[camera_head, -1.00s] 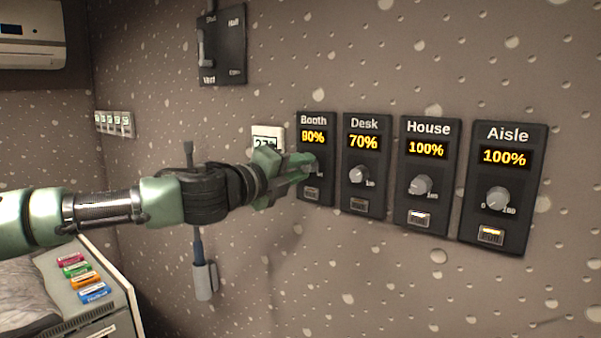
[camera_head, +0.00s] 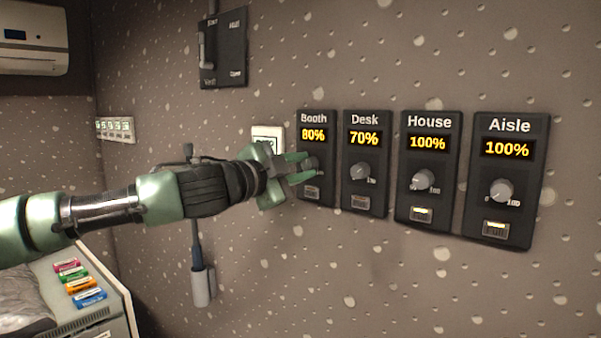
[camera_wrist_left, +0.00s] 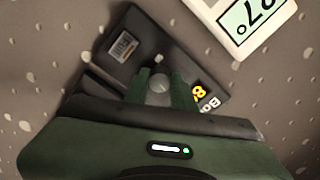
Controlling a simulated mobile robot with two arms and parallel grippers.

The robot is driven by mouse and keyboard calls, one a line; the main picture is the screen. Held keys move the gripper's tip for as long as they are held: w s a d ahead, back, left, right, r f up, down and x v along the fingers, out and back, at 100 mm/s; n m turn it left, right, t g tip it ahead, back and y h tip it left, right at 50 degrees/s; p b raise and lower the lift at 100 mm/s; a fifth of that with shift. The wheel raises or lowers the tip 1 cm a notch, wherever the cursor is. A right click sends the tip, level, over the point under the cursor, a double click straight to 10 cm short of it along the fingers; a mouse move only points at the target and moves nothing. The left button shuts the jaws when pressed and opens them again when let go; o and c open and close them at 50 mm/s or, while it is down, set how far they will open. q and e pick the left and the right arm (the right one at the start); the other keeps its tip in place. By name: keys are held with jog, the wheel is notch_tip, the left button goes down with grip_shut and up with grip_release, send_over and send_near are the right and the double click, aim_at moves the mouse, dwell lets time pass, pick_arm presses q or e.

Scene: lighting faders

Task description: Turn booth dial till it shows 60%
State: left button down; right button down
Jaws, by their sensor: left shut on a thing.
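The Booth panel (camera_head: 316,185) is a dark wall plate, and its display (camera_head: 313,135) reads 80%. My left gripper (camera_head: 306,168) reaches in from the left and is shut on the Booth dial (camera_head: 312,164), mostly covering it in the head view. In the left wrist view the round grey dial (camera_wrist_left: 159,84) sits between the two green fingers (camera_wrist_left: 158,92). The Booth panel (camera_wrist_left: 125,50) looks tilted there, its display partly hidden. My right gripper is not in view.
To the right are the Desk panel (camera_head: 366,190) at 70%, the House panel (camera_head: 428,170) at 100% and the Aisle panel (camera_head: 507,180) at 100%. A white thermostat-like box (camera_head: 262,133) is just left of Booth. A switch plate (camera_head: 230,50) is above.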

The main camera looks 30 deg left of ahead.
pick_arm(q)
jog(key=n+b, duration=0.1)
jog(key=n, duration=0.3)
jog(key=shift+f+n+b, duration=0.2)
jog(key=shift+n+b, duration=0.2)
jog(key=n+b, duration=0.2)
jog(key=n, duration=0.2)
jog(key=shift+d+n, duration=0.1)
jog(key=shift+n, duration=0.2)
jog(key=n+b, duration=0.2)
jog(key=n, duration=0.3)
jog(key=shift+d+b, duration=0.1)
jog(key=shift+b, duration=0.25)
jog(key=shift+n+b, duration=0.85)
jog(key=shift+n, duration=1.25)
jog(key=shift+r, duration=0.1)
jog(key=c, duration=1.2)
grip_release()
jog(key=shift+o, duration=0.2)
